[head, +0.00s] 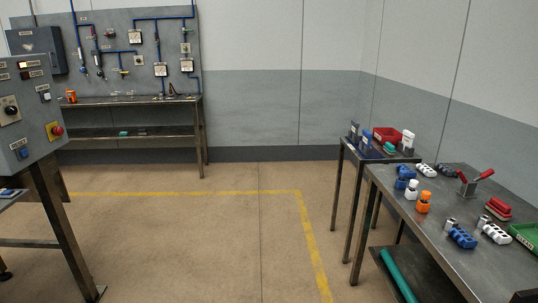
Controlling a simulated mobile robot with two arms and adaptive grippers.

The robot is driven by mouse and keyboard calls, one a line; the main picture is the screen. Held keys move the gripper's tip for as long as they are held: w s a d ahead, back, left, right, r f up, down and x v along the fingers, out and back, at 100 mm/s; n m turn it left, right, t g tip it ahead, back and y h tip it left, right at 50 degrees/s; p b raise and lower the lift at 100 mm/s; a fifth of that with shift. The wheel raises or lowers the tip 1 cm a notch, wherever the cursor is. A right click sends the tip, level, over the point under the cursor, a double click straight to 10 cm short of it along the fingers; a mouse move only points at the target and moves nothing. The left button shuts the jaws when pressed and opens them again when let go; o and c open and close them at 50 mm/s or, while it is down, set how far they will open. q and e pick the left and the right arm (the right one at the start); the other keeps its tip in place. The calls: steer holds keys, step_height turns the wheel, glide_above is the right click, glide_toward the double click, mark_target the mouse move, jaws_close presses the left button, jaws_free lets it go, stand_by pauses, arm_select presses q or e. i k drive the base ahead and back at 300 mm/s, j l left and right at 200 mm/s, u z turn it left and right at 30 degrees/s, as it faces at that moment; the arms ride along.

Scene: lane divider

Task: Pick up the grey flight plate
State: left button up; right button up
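I cannot pick out a grey flight plate in the head view. Neither of my grippers shows in this view. The right metal workbench (415,222) carries several small parts, among them white blocks (496,233), blue blocks (462,237), an orange piece (424,202) and a device with red handles (468,186). These parts are small, and I cannot tell whether a flight plate is among them.
A control cabinet (30,110) stands close at the left. A back bench (130,101) stands below a wall panel with gauges (160,69). A smaller table (372,152) with a red bin (387,135) adjoins the right workbench. The floor between, marked with yellow lines (200,193), is clear.

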mark_target(355, 126)
steer(key=i, duration=1.1)
steer(key=i+j+z, duration=0.1)
steer(key=i, duration=0.95)
